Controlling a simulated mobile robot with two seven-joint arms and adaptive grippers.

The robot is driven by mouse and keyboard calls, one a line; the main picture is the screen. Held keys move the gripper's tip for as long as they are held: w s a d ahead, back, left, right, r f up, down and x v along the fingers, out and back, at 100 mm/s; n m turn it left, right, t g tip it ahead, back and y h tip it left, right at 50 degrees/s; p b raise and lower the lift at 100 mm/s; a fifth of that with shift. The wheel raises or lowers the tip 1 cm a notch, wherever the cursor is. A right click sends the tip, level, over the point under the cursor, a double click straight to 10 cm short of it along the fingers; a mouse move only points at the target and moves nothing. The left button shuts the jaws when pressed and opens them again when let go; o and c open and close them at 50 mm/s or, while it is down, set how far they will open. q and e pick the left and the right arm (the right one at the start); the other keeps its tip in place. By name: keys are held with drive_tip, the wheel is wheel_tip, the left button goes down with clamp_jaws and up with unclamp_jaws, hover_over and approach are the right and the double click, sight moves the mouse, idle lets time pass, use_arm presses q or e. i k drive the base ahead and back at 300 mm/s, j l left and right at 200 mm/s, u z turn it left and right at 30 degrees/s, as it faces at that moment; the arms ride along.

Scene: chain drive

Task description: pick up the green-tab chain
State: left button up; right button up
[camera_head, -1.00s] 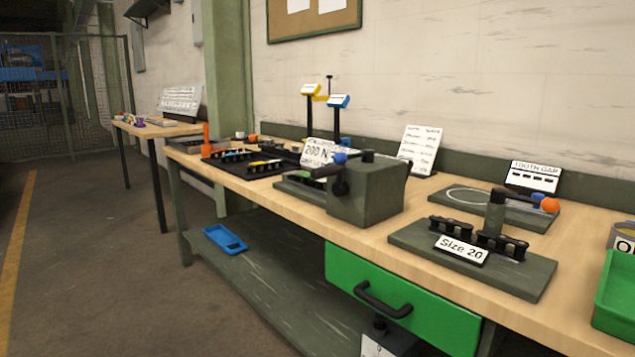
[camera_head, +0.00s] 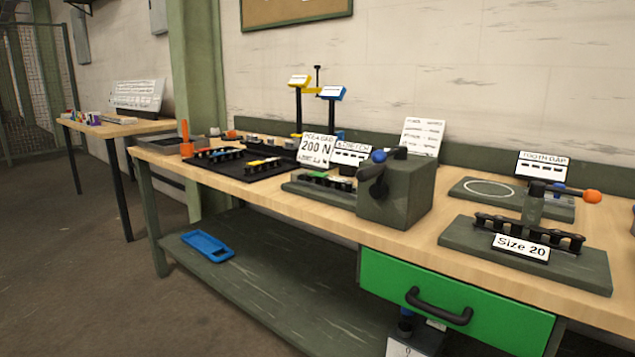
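A dark chain-like strip with a small green patch (camera_head: 318,176) lies on the low grey-green plate just left of the blocky grey-green machine; it is too small to be sure this is the green-tab chain. Several dark chains lie on the black mat (camera_head: 238,172) further left. One of them carries a yellow tab (camera_head: 262,162); I cannot make out a green tab there. Neither of my grippers is in view.
The blocky machine (camera_head: 398,196) with a black handle stands mid-bench. The "Size 20" fixture (camera_head: 580,268) is to the right. The green drawer (camera_head: 445,300) is shut under the bench (camera_head: 440,232). A blue tray (camera_head: 206,246) lies on the lower shelf. Floor at left is clear.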

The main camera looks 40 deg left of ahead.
sight(319, 177)
drive_tip(key=k+j, duration=0.1)
drive_tip(key=j, duration=0.35)
drive_tip(key=k+j, duration=0.1)
drive_tip(key=j, duration=0.35)
drive_tip(key=k+j, duration=0.1)
drive_tip(key=j, duration=0.4)
drive_tip(key=k+j+z, duration=0.1)
drive_tip(key=j, duration=0.35)
drive_tip(key=k+j, duration=0.1)
drive_tip(key=j, duration=0.35)
